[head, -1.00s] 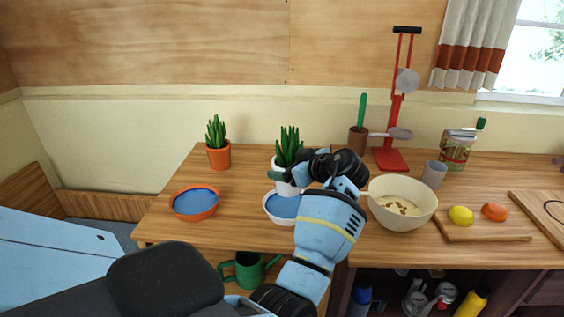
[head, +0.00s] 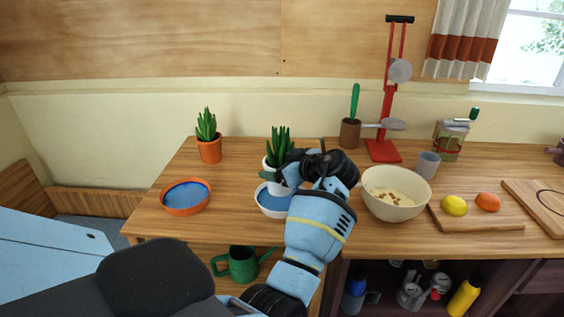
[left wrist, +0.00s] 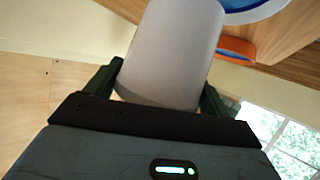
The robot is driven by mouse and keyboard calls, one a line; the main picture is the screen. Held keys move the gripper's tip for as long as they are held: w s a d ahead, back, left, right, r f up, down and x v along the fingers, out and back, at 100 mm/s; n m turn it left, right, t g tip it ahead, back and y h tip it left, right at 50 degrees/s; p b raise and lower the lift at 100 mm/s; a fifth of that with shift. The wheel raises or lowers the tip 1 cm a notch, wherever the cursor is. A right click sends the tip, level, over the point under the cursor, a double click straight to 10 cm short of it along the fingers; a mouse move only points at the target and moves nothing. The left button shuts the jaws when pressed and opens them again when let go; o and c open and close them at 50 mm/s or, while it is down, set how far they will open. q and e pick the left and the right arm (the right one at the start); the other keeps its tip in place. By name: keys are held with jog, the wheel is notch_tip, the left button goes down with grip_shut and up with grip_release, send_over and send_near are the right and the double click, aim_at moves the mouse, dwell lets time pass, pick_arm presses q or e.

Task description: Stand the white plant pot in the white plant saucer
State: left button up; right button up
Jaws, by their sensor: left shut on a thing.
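The white plant pot (head: 273,174) holds a spiky green plant and is upright in the head view. My left gripper (head: 283,176) is shut on the pot's side. The white plant saucer (head: 264,206), with a blue inside, is on the table directly below the pot. The pot's lower part overlaps the saucer in the picture, and I cannot tell whether they touch. In the left wrist view the pot (left wrist: 175,50) fills the space between the fingers of my left gripper (left wrist: 160,90). Part of the saucer (left wrist: 262,14) shows there at the top right. My right gripper is out of view.
An orange saucer (head: 185,209) and an orange pot with a plant (head: 209,151) are to the left. A cream bowl (head: 395,207) is close to the right of my left gripper. A red stand (head: 384,151) and brown pot (head: 350,133) are behind. The table's front edge is near.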

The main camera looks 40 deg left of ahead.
pick_arm(q)
jog(key=shift+f+b, duration=0.9)
jog(key=shift+f, duration=1.05)
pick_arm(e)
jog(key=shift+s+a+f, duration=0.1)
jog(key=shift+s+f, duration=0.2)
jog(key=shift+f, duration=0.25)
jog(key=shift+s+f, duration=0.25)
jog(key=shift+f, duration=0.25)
pick_arm(q)
jog(key=o, duration=1.1)
jog(key=shift+o, duration=1)
jog(key=shift+f, duration=0.1)
jog(key=shift+d, duration=0.1)
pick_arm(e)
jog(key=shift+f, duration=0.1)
pick_arm(q)
jog(key=b+v, duration=0.1)
jog(key=v, duration=0.5)
jog(key=shift+d+r, duration=0.25)
jog(key=shift+d, duration=0.05)
jog(key=shift+s+d+r, duration=0.1)
jog(key=shift+d+r, duration=0.15)
jog(key=shift+d, duration=0.2)
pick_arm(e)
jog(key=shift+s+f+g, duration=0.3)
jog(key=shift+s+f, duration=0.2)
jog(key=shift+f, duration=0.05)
